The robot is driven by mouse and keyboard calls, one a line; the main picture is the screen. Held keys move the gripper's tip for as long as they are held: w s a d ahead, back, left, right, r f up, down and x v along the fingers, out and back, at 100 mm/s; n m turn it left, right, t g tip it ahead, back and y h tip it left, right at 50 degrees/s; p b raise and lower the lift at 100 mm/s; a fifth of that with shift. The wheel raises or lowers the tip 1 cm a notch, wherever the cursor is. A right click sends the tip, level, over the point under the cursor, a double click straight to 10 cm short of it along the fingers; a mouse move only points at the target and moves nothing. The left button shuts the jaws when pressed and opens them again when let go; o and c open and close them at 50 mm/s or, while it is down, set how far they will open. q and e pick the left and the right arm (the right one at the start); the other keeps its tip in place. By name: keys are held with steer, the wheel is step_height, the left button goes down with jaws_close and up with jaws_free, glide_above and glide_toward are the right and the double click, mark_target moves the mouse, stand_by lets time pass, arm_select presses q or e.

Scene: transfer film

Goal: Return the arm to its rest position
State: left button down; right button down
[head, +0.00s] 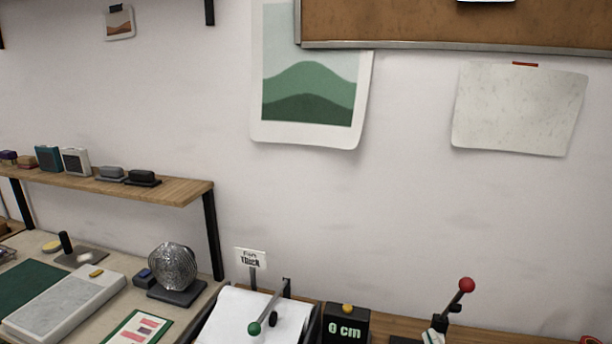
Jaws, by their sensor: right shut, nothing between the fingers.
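Only a small pale and dark piece at the bottom edge, right of centre, appears to be my right gripper (435,336). It is shut and empty, and most of it is cut off by the frame. It is close below a lever with a red ball knob (466,285); I cannot tell whether they touch. My left gripper is not in view.
A lever with a green knob (255,328) stands over a white sheet (235,308). A black display (345,326) reads "0 cm". A silver ball (172,266) on a dark base stands left, below a wooden shelf (120,186). The wall behind carries pictures and a corkboard (450,25).

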steer(key=s+a+f+m+g+y, duration=0.25)
steer(key=s+f+m+g, duration=0.25)
steer(key=s+f+g, duration=1.25)
steer(key=s+f+t+b, duration=0.2)
steer(key=s+f+b, duration=0.15)
steer(key=f, duration=1.45)
steer(key=s+f+t+b, duration=0.25)
steer(key=s+f, duration=0.25)
steer(key=f, duration=1.4)
steer(key=s+d+f+g+b, duration=0.1)
steer(key=s+f+b, duration=0.2)
steer(key=s+f, duration=0.5)
steer(key=s+d+f+g+b, duration=0.1)
steer(key=s+f+b, duration=0.1)
steer(key=s+f, duration=0.7)
step_height(320, 180, down, 5)
steer(key=shift+s+d+f+b, duration=0.2)
steer(key=shift+d+b, duration=0.1)
steer(key=shift+b, duration=0.1)
